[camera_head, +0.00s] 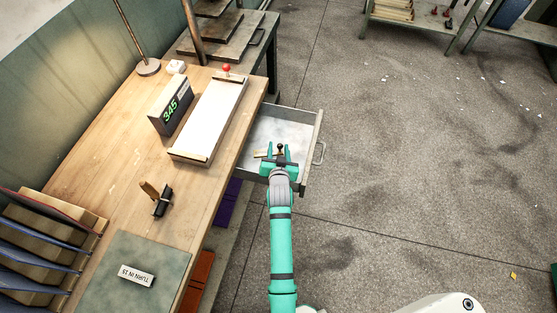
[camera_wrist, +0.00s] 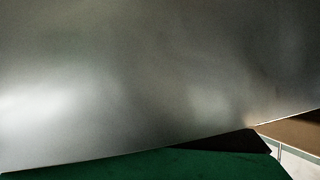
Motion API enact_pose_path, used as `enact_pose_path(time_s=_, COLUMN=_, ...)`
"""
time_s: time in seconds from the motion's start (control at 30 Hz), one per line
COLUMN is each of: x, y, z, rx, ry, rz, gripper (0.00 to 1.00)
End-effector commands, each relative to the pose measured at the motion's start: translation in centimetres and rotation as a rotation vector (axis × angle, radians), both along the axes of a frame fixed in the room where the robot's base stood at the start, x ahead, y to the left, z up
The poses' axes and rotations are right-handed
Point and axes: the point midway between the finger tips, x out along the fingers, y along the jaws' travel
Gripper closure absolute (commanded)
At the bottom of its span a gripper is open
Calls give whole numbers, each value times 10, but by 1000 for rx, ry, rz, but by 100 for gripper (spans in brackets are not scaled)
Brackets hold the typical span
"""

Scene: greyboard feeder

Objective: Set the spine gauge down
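My gripper (camera_head: 278,153) is over the open drawer (camera_head: 314,132), low at its front part. Its two green fingers stand apart in the head view. A small piece with a black knob (camera_head: 280,147) shows between them, and a thin brass-coloured strip (camera_head: 261,154) shows at the left finger. I cannot tell if these are one thing, if this is the spine gauge, or if the fingers touch it. In the wrist view a plain grey surface fills most of the picture, with a green finger with a black tip (camera_wrist: 210,155) along the bottom; no gauge can be made out.
The wooden bench (camera_head: 110,130) lies left of the drawer. It carries a white board fixture (camera_head: 210,115), a display reading 345 (camera_head: 171,108), a black clip-like holder with a brass piece (camera_head: 161,203) and a grey-green mat (camera_head: 125,250). A rack with dividers (camera_head: 45,245) stands at left. The drawer's back is clear.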

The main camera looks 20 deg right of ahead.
Motion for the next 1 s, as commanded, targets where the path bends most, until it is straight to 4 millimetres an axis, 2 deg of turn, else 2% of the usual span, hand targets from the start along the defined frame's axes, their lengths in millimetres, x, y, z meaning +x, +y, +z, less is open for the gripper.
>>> enact_pose_path(time_s=0.03, x=-12, y=5, z=1, rx=2, ry=5, rz=1, gripper=62)
enact_pose_path(time_s=0.2, x=-42, y=14, z=16, rx=2, ry=0, rz=1, gripper=62)
enact_pose_path(time_s=0.43, x=-72, y=24, z=31, rx=-1, ry=-3, rz=1, gripper=62)
enact_pose_path(time_s=0.63, x=-82, y=27, z=38, rx=-2, ry=-6, rz=1, gripper=62)
enact_pose_path(time_s=1.0, x=-82, y=27, z=39, rx=-2, ry=-7, rz=0, gripper=62)
